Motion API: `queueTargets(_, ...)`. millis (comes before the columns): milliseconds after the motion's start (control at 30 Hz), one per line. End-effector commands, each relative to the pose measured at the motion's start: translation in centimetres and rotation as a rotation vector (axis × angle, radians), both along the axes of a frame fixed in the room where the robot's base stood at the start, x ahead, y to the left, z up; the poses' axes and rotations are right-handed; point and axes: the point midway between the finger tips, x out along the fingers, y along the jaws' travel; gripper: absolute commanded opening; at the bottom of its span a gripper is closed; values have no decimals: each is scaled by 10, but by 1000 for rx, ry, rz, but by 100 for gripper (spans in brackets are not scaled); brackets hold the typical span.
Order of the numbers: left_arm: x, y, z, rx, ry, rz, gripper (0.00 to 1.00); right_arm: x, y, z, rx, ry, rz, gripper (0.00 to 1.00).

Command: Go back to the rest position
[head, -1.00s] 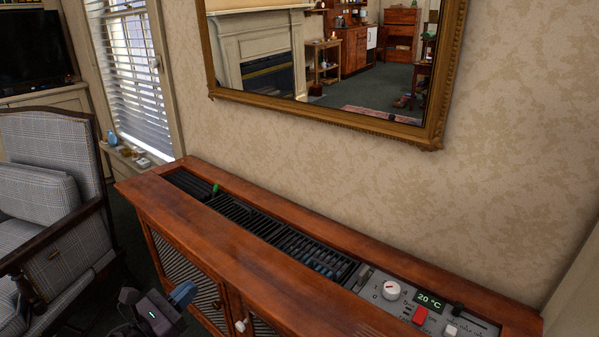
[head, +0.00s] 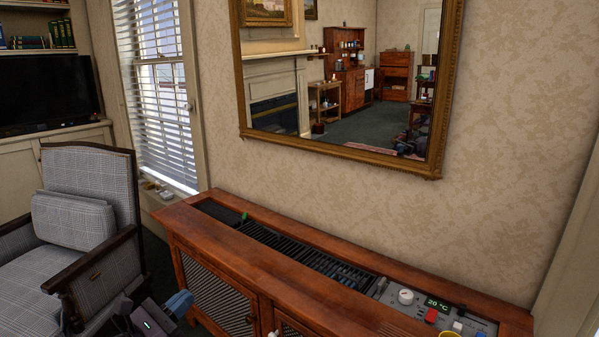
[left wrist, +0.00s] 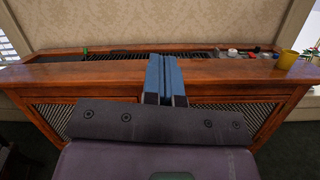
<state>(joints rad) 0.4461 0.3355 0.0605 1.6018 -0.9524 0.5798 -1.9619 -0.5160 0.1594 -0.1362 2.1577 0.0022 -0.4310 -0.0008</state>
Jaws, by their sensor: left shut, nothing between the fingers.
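My left gripper (head: 180,302) shows at the lower left of the head view, in front of the wooden cabinet (head: 262,268). Its blue fingers are together and empty. In the left wrist view the shut fingers (left wrist: 166,78) point at the cabinet's front edge, with the cabinet spread across behind them. My right gripper is in neither view.
A control panel (head: 430,315) with a white knob, a red switch and a 20 °C display is set in the cabinet top. A yellow cup (left wrist: 287,59) stands at its right end. A checked armchair (head: 75,225) is at left. A gold-framed mirror (head: 340,152) hangs above.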

Motion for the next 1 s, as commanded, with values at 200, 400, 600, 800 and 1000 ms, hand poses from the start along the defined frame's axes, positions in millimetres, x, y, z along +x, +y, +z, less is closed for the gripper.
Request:
queueTargets(200,7,10,1,-254,179,-11,0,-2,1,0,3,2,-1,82)
queueTargets(400,15,22,16,-650,362,-27,0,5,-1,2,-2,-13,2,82)
queueTargets(600,9,29,27,-1165,573,-85,0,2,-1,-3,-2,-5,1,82)
queueTargets(800,-25,37,9,-1739,801,-127,0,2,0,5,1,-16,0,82)
queueTargets(1000,-91,39,-32,-2357,995,-100,0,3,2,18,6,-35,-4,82)
